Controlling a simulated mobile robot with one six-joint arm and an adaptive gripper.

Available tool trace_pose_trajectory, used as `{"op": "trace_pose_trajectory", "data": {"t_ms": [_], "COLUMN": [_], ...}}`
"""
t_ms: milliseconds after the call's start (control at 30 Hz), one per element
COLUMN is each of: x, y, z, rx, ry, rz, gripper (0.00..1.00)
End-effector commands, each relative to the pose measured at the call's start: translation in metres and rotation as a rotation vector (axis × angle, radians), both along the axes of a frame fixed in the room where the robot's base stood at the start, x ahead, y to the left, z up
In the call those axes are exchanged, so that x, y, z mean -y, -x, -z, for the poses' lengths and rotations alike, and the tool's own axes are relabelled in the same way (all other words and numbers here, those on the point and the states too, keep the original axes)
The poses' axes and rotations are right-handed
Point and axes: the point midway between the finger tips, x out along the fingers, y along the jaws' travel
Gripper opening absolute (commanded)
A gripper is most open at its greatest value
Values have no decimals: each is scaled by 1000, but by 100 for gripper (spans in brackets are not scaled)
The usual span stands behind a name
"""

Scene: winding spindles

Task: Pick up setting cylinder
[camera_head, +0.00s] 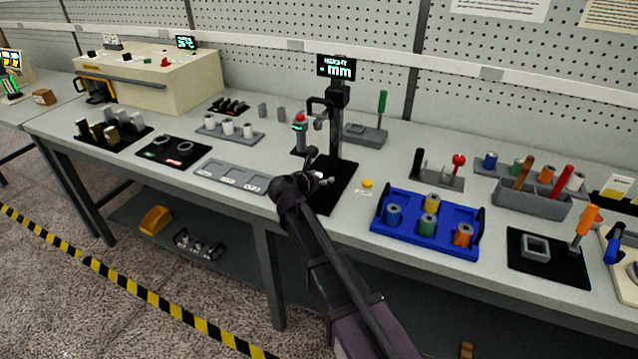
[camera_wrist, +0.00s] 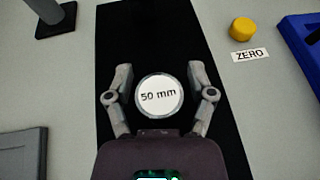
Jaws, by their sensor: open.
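The setting cylinder (camera_wrist: 160,96) shows from above in the wrist view as a round white top with a grey rim, marked "50 mm". It stands on a black mat (camera_wrist: 151,28). My gripper (camera_wrist: 161,78) is open, with one finger on each side of the cylinder. Small gaps show between the fingers and its rim, so they look apart from it. In the head view my gripper (camera_head: 318,179) is low over the black mat in front of the height gauge (camera_head: 338,110). The cylinder is hard to make out there behind my arm.
A yellow ZERO button (camera_head: 367,184) is right of the mat. A blue tray (camera_head: 383,218) with coloured spools stands further right. A grey compartment tray (camera_head: 232,174) lies left. The gauge's upright post is close behind my gripper.

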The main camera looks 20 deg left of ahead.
Motion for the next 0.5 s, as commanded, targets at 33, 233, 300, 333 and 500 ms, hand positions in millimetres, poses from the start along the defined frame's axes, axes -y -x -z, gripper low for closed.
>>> {"op": "trace_pose_trajectory", "data": {"t_ms": [33,233,300,333,500], "x": [0,0,0,0,-1], "y": [0,0,0,0,0], "z": [0,0,0,0,0], "rx": [0,0,0,0,1], "ry": [0,0,0,0,1], "rz": [0,0,0,0,-1], "gripper": [71,44,23,14,0]}}
